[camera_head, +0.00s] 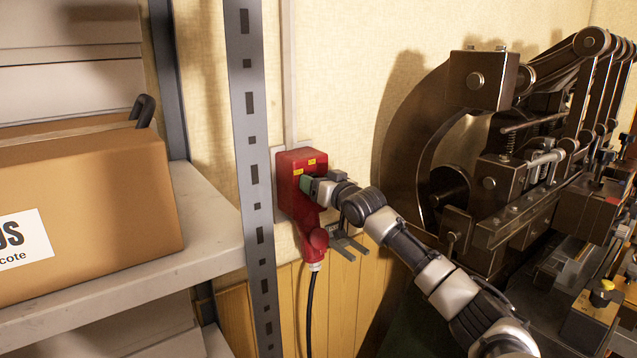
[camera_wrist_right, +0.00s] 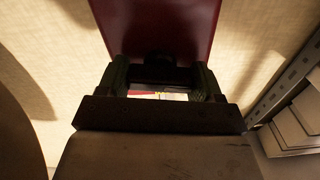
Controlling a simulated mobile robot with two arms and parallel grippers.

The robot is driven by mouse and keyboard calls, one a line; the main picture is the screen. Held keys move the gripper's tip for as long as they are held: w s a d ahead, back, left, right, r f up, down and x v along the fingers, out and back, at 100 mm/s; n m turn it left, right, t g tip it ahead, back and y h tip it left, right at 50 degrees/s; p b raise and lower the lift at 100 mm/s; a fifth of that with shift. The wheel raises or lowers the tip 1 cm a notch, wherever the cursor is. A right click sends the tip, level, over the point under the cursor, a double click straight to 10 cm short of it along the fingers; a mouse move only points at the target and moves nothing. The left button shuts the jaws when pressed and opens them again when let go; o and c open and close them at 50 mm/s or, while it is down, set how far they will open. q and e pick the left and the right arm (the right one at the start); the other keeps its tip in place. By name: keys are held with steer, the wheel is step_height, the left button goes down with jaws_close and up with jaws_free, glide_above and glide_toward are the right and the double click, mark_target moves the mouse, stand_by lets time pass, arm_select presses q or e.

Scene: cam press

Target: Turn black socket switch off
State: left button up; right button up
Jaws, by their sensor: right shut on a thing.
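A red socket box (camera_head: 303,160) with yellow labels is fixed to the wall behind the shelf post. It fills the upper middle of the right wrist view (camera_wrist_right: 155,25). My right gripper (camera_head: 309,185) reaches the front of the box from the right. In the right wrist view its two fingers (camera_wrist_right: 160,80) stand on either side of the black switch (camera_wrist_right: 158,60) and are shut on it. The switch is dark and partly hidden, so its position is hard to tell; the head view hides it behind the gripper. My left gripper is not in view.
A red plug (camera_head: 315,243) with a black cable hangs below the box. A grey metal post (camera_head: 250,150) and shelf (camera_head: 205,215) with a cardboard box (camera_head: 90,200) stand left. A large dark press machine (camera_head: 480,190) fills the right.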

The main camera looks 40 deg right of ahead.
steer(key=shift+f+n, duration=0.15)
steer(key=shift+n, duration=0.75)
steer(key=o, duration=0.9)
steer(key=shift+o, duration=0.2)
steer(key=shift+s, duration=0.1)
steer(key=shift+s, duration=0.3)
steer(key=s+a+b, duration=0.1)
steer(key=s+b, duration=0.4)
steer(key=s, duration=0.5)
steer(key=shift+a, duration=0.15)
